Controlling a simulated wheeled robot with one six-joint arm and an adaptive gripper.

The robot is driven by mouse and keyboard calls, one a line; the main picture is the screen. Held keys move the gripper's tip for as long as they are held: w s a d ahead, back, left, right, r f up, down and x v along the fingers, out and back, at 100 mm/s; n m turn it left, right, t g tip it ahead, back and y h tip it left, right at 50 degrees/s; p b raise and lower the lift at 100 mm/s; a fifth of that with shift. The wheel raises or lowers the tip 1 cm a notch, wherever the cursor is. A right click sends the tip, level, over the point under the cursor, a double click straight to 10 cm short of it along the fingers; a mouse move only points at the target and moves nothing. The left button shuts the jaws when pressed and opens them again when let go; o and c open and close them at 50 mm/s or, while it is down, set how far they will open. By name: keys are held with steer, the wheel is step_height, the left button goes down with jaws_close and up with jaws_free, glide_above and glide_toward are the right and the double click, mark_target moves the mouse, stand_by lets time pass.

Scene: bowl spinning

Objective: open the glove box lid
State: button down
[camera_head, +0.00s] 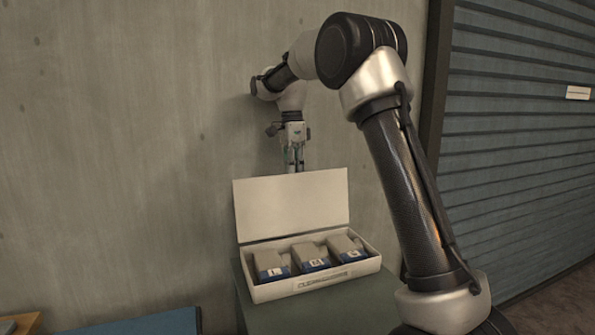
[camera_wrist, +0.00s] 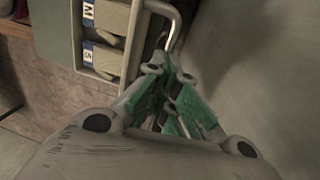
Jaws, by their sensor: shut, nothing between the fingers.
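The white glove box (camera_head: 322,283) sits on a cabinet. Its lid (camera_head: 291,206) stands raised and roughly upright along the back edge. Inside lie three grey-and-blue packs: L (camera_head: 269,265), M (camera_head: 310,257) and one at the right (camera_head: 347,249). M (camera_wrist: 89,12) and S (camera_wrist: 87,54) show in the wrist view. My gripper (camera_head: 294,168) is at the lid's top edge, pointing down; its fingertips are partly hidden by the lid. In the wrist view my gripper (camera_wrist: 164,76) has its green-padded fingers together, empty, close to the lid's pale edge. Contact with the lid cannot be told.
A grey-green cabinet (camera_head: 330,312) bears the box. A plain wall (camera_head: 120,130) stands close behind the box and arm. A blue slatted shutter (camera_head: 520,140) is at the right. A blue surface (camera_head: 140,325) lies low at the left.

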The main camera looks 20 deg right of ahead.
steer(key=shift+w+a+f, duration=0.1)
steer(key=shift+w+f, duration=0.1)
steer(key=shift+f, duration=1)
steer(key=c, duration=1.6)
jaws_free()
steer(key=shift+w+f, duration=0.1)
steer(key=shift+w, duration=0.15)
steer(key=shift+c, duration=0.2)
steer(key=o, duration=0.3)
steer(key=shift+w+f+g, duration=0.25)
steer(key=shift+g, duration=0.05)
steer(key=shift+c, duration=1)
steer(key=shift+r, duration=0.15)
